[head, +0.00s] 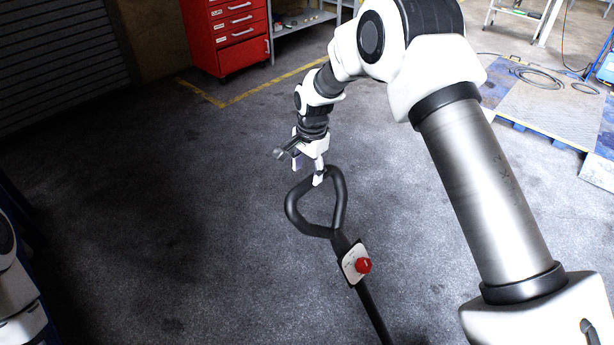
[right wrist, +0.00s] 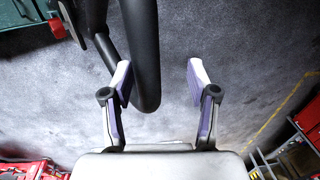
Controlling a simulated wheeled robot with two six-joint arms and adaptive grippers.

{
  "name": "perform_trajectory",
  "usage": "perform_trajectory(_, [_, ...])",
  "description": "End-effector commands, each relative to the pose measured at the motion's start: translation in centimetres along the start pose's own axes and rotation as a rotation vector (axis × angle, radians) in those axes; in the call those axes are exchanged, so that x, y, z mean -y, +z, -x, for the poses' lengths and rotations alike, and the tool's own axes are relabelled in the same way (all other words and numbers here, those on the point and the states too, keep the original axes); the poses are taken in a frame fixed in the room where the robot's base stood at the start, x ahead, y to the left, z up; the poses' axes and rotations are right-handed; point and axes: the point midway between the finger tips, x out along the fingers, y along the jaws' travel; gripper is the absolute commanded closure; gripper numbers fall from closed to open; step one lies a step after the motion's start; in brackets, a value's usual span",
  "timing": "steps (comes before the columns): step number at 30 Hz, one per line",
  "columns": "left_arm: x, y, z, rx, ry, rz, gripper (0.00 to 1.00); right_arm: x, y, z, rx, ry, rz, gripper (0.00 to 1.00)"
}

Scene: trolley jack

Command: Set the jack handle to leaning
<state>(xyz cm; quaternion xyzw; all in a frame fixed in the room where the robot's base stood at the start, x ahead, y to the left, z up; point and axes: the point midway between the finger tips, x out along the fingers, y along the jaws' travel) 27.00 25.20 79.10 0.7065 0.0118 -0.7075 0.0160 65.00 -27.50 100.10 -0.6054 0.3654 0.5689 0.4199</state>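The jack handle (head: 342,200) is a black bar with a closed loop grip at its top. A pale plate with a red knob (head: 363,265) sits on its shaft below the loop. My right gripper (head: 308,174) is at the loop's upper end. In the right wrist view its two fingers (right wrist: 160,75) are spread apart, and the black loop (right wrist: 145,60) shows between them, nearer the left finger. The fingers are not closed on it; contact with the left finger cannot be told. The jack's body is out of the head view. My left gripper is out of view.
A red tool cabinet (head: 230,35) and a grey shelf (head: 305,20) stand at the back. A pallet platform (head: 560,105) with a coiled cable lies at the right. A yellow floor line (head: 275,85) runs before the cabinet. The floor left of the handle is clear.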

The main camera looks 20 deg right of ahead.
Motion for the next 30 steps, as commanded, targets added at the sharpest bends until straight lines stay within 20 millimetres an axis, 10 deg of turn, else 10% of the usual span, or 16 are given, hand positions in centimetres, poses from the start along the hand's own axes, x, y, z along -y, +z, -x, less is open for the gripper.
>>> perform_trajectory(12, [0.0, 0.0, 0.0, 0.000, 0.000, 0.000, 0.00, 0.0, -0.1, 8.8, 0.000, -0.001, -0.001, 0.42])
perform_trajectory(30, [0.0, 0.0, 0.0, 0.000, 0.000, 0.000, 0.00, 0.0, -0.1, 9.1, 0.000, 0.000, 0.000, 0.42])
